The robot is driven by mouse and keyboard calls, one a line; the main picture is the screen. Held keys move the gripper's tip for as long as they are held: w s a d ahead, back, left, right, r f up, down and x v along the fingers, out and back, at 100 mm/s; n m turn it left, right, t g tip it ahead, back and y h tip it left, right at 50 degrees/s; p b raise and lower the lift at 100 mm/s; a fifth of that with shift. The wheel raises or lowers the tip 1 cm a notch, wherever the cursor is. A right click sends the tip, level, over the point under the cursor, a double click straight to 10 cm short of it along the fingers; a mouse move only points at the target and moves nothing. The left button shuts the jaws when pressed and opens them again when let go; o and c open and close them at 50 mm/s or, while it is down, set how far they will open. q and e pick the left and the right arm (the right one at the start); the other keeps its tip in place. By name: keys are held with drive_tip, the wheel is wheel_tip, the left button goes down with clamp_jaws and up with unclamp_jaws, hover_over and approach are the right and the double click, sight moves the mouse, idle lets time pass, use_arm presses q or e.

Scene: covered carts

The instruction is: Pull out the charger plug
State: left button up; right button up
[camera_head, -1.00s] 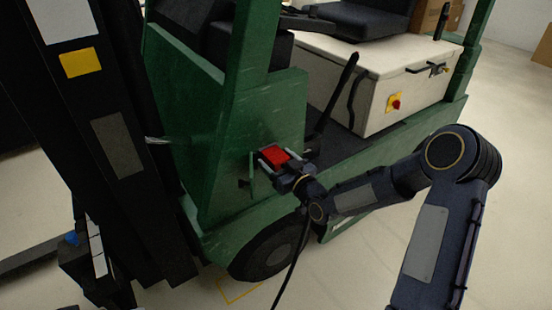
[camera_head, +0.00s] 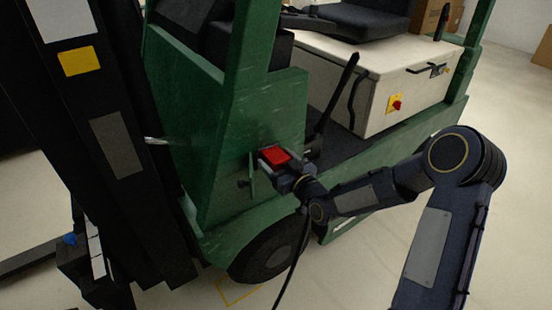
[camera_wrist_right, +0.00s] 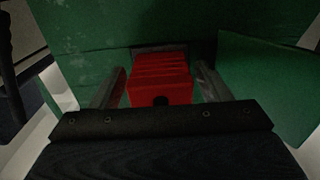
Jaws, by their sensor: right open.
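The red charger plug (camera_head: 275,156) sits at the green side of the forklift. In the right wrist view the plug (camera_wrist_right: 160,80) is ribbed, with a dark round hole in its near face, and its far end meets a dark recess in the green panel. My right gripper (camera_head: 271,158) is open around the plug. In the right wrist view its fingers (camera_wrist_right: 160,88) stand one on each side, with a gap visible at the right; the left finger is close to the plug. A black cable (camera_head: 294,262) hangs down below the gripper. My left gripper is not in view.
The green forklift (camera_head: 210,140) fills the middle, with a front wheel (camera_head: 268,254) below the plug. A small green flap (camera_head: 252,176) stands beside the gripper. The dark mast (camera_head: 115,140) is at the left. Floor at the lower right is free.

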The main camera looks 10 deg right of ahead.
sight(282, 167)
drive_tip(key=shift+w+a+r, duration=0.2)
drive_tip(key=shift+a+r, duration=0.1)
drive_tip(key=shift+r, duration=0.1)
drive_tip(key=shift+b, duration=0.5)
drive_tip(key=c, duration=1.3)
drive_tip(key=shift+s+f+b, duration=0.2)
drive_tip(key=shift+s+b, duration=0.15)
drive_tip(key=shift+s, duration=0.2)
drive_tip(key=shift+b+v, duration=0.45)
drive_tip(key=shift+v, duration=0.85)
drive_tip(key=shift+s+d+f+b, duration=0.1)
drive_tip(key=shift+s+d+b, duration=0.25)
drive_tip(key=shift+s+d, duration=0.4)
drive_tip(key=shift+s+a, duration=0.15)
